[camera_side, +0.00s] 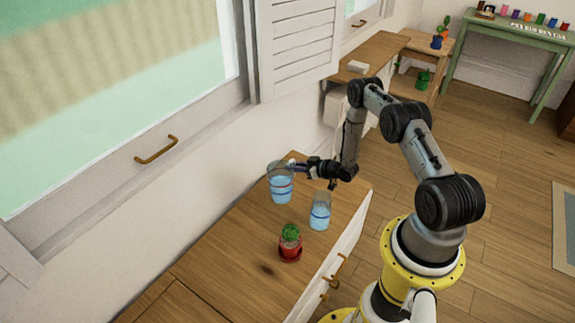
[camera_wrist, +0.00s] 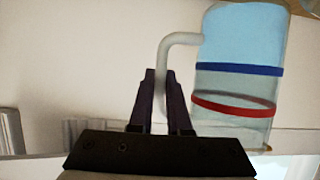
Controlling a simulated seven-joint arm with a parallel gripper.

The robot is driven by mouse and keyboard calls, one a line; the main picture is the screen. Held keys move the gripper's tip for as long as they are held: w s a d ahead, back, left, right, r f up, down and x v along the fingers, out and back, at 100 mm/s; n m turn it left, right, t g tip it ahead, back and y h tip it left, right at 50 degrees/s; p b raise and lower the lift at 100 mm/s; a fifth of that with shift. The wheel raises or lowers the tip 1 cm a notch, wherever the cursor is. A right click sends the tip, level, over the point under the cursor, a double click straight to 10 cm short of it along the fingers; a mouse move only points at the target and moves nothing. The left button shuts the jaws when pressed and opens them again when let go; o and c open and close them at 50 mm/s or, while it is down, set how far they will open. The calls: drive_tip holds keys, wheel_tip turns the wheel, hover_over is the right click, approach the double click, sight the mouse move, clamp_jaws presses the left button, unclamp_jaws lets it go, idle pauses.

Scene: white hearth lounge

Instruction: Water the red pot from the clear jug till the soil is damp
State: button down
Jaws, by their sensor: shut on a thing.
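The clear jug (camera_side: 281,187), with light blue water and a red and a blue band, is at the back of the wooden cabinet top. It looks about upright; I cannot tell whether its base touches the wood. My gripper (camera_side: 293,166) is shut on its handle from the right. In the wrist view the dark fingers (camera_wrist: 162,78) close around the pale handle, with the jug (camera_wrist: 236,85) to their right, water at the picture's top. The red pot (camera_side: 290,253) stands nearer the front with a green cactus-like plant. Its soil is too small to judge.
A second clear vessel (camera_side: 320,213) with blue water and a blue band stands right of the jug and behind the pot. The cabinet top (camera_side: 225,262) is clear to the left. A wall and window sill run along its back edge.

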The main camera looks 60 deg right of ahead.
sight(285, 178)
drive_tip(key=a+r+n+y, duration=0.1)
drive_tip(key=a, duration=0.1)
drive_tip(key=s+a+r+n+y, duration=0.1)
drive_tip(key=a+r+y, duration=0.1)
drive_tip(key=a+r+n+y, duration=0.1)
drive_tip(key=a+n, duration=0.1)
drive_tip(key=shift+s+a+r+g+y, duration=0.15)
drive_tip(key=shift+s+a+g+y, duration=0.15)
drive_tip(key=shift+g, duration=0.1)
drive_tip(key=a+n+y, duration=0.1)
drive_tip(key=a+n+g+y, duration=0.1)
drive_tip(key=n+y, duration=0.1)
drive_tip(key=shift+s+a+r+g, duration=0.35)
drive_tip(key=shift+a+g, duration=0.05)
drive_tip(key=shift+s+a+n+g+y, duration=0.5)
drive_tip(key=shift+n+g+y, duration=0.2)
drive_tip(key=shift+n+y, duration=0.25)
drive_tip(key=shift+r, duration=0.15)
